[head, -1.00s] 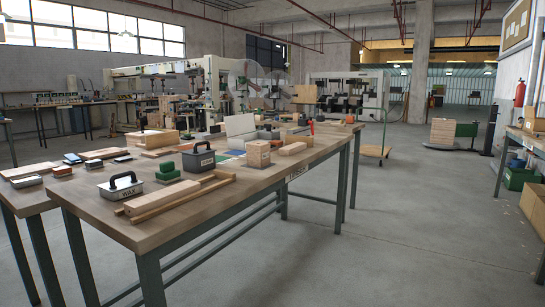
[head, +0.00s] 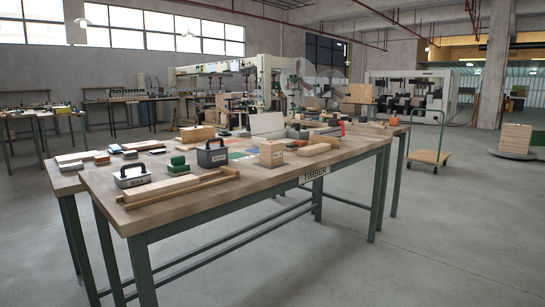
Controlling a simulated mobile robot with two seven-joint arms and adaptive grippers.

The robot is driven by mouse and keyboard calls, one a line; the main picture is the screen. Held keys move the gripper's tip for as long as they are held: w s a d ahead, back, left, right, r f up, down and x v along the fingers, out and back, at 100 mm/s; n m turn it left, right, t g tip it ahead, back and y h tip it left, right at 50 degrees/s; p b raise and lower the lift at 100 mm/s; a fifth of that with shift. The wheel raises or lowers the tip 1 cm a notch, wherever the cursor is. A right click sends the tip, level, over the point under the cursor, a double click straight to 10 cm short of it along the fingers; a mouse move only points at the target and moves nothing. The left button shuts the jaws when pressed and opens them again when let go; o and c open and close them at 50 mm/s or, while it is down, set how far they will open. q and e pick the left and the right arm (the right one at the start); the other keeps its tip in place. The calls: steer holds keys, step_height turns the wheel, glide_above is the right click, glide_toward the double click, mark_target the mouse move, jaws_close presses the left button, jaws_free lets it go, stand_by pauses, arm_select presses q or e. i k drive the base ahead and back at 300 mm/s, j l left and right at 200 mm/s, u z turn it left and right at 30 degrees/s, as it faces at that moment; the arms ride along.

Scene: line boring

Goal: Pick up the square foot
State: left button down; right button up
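I cannot tell for sure which piece is the square foot. A squarish upright wooden block (head: 271,154) stands near the front edge of the table marked TIMBER (head: 230,195). Several other wooden pieces lie on this table, among them a long flat block (head: 314,149) to its right and a block on a strip (head: 172,189) at the front left. Neither of my grippers is in view.
A dark box with a handle marked WAX (head: 132,175), a second handled box (head: 211,154) and green blocks (head: 178,164) stand on the table. A trolley (head: 428,156) is behind it to the right. The floor (head: 440,240) at the front right is clear.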

mark_target(271, 152)
steer(key=i+l, duration=0.1)
steer(key=i+l+u, duration=0.35)
steer(key=i+l, duration=0.15)
steer(key=i, duration=0.6)
steer(key=i+l+u, duration=0.3)
steer(key=i+l, duration=0.5)
steer(key=i, duration=0.25)
steer(key=i+l+u, duration=0.35)
steer(key=i+l, duration=0.55)
steer(key=l, duration=0.15)
